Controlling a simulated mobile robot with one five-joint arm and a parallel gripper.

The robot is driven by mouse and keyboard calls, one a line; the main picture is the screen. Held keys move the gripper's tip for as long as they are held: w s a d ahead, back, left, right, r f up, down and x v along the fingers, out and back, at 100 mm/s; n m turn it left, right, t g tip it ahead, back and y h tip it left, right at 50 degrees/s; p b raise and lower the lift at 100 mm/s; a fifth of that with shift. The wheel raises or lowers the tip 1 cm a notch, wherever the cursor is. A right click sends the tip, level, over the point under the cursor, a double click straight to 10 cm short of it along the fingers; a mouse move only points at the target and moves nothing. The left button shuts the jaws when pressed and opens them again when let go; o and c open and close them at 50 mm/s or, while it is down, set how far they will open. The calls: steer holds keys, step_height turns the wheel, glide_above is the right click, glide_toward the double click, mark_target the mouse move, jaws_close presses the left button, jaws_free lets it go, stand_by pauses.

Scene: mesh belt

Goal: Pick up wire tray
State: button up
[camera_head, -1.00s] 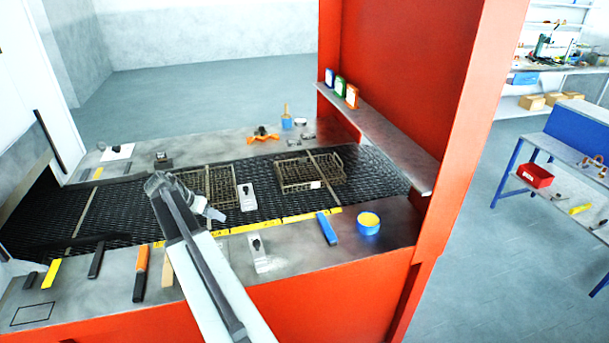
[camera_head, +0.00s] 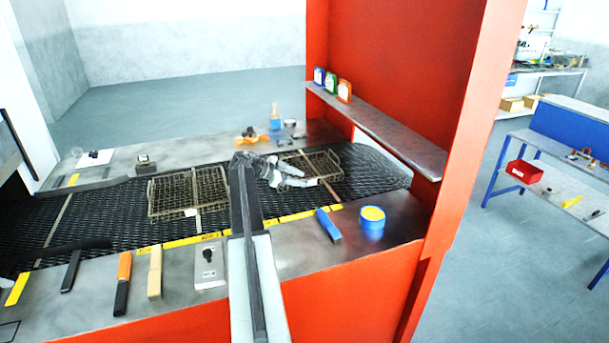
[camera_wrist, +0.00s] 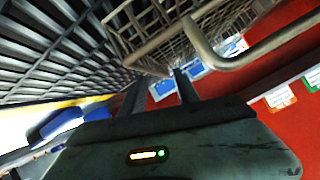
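Two brown wire trays lie on the dark mesh belt in the head view: one at the left (camera_head: 188,193) and one at the right (camera_head: 318,163). My gripper (camera_head: 305,181) is at the near left side of the right tray and hides part of it. In the wrist view the tray's wire bars and thick rim (camera_wrist: 235,55) fill the upper middle, close beyond the fingers. The two dark fingers of my gripper (camera_wrist: 160,88) stand apart, with no tray wire clearly between them. I cannot tell whether a finger touches the tray.
The mesh belt (camera_head: 100,210) runs between steel ledges. A red panel with a shelf (camera_head: 380,130) stands at the right, close behind the right tray.

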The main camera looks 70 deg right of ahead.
mark_target(309, 179)
steer(key=b+x, duration=0.2)
steer(key=x, duration=0.3)
steer(key=shift+r, duration=0.2)
steer(key=shift+c, duration=0.3)
jaws_close()
stand_by(0.8)
